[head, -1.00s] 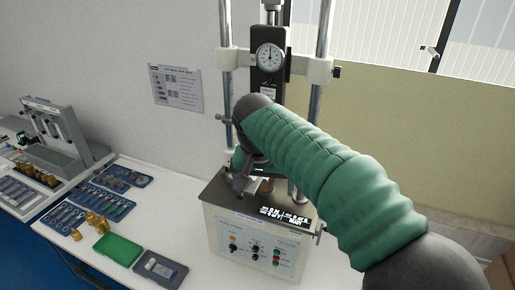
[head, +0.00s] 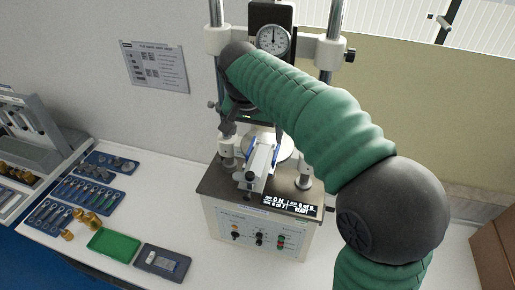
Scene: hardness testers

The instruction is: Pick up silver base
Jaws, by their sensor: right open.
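My right gripper (head: 256,180) is over the top of the hardness tester's base box (head: 262,228), in front of the column. Its jaws are open, and I see nothing held between them. A pale silver round plate (head: 287,150) shows behind the gripper, partly hidden by it and by my green-sleeved arm. I cannot tell for sure whether this plate is the silver base, or whether the gripper touches anything. My left gripper is out of view.
The tester's uprights and dial gauge (head: 273,40) rise behind my arm. A green tray (head: 113,244), a dark tray (head: 162,262) and brass pieces (head: 87,220) lie on the white table to the left. Cardboard boxes (head: 492,245) stand at the right edge.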

